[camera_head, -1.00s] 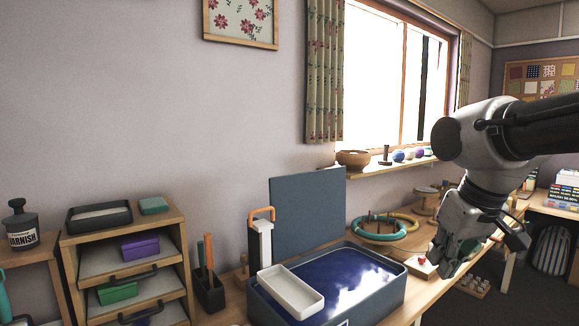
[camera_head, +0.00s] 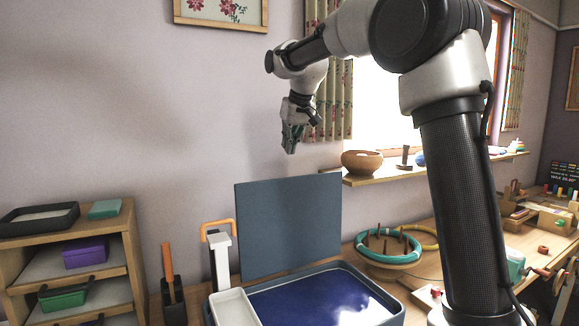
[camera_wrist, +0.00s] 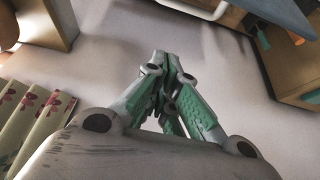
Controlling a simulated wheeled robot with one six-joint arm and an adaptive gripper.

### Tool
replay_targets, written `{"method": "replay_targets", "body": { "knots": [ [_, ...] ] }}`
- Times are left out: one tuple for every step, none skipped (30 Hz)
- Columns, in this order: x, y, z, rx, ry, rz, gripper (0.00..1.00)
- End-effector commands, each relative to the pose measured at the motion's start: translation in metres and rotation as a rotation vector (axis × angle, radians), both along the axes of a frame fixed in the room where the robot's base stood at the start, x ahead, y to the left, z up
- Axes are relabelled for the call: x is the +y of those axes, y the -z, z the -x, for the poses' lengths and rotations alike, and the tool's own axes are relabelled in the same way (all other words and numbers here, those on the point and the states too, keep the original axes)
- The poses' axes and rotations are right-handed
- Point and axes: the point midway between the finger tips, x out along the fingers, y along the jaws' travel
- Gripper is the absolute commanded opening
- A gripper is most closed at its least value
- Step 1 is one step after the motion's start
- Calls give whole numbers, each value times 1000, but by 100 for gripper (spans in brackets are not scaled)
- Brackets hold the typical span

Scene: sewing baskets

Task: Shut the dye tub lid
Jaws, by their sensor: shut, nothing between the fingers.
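The dye tub (camera_head: 392,311) stands on the bench with dark blue dye (camera_head: 318,299) in it. Its grey-blue lid (camera_head: 290,226) stands open and upright at the tub's back edge. My gripper (camera_head: 290,150) is shut and empty, above the lid's top edge and apart from it, in front of the wall and curtain. In the wrist view the green-padded fingers (camera_wrist: 178,100) are together. A blue-grey panel edge at the top right of the wrist view (camera_wrist: 285,14) looks like the lid.
A white tray (camera_head: 233,308) sits at the tub's left side, by a white post with an orange handle (camera_head: 217,227). A ring holder with pegs (camera_head: 388,248) stands right of the lid. A shelf with a bowl (camera_head: 362,162) is behind. A drawer unit (camera_head: 125,255) is at left.

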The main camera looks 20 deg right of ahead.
Motion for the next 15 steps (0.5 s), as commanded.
{"method": "replay_targets", "body": {
  "knots": [
    [1, 4, -3, 2, 0, 0, 0],
    [1, 7, -4, 2, 0, 0, 0],
    [2, 12, -7, 2, 0, 0, 0],
    [2, 16, -8, 3, 0, 1, 0],
    [2, 21, -10, 4, 0, 1, 0],
    [3, 29, -14, 4, 0, 1, 0],
    [3, 34, -17, 5, 0, 1, 0],
    [4, 40, -20, 4, 0, 1, 0],
    [4, 48, -24, 4, 0, 1, 0],
    [5, 54, -27, 5, 0, 1, 0],
    [6, 60, -30, 4, 0, 1, 0],
    [6, 67, -34, 5, 0, 1, 0],
    [7, 73, -37, 4, 0, 1, 0],
    [7, 78, -40, 4, 0, 1, 0],
    [8, 85, -43, 3, 0, 1, 0]
  ]
}}
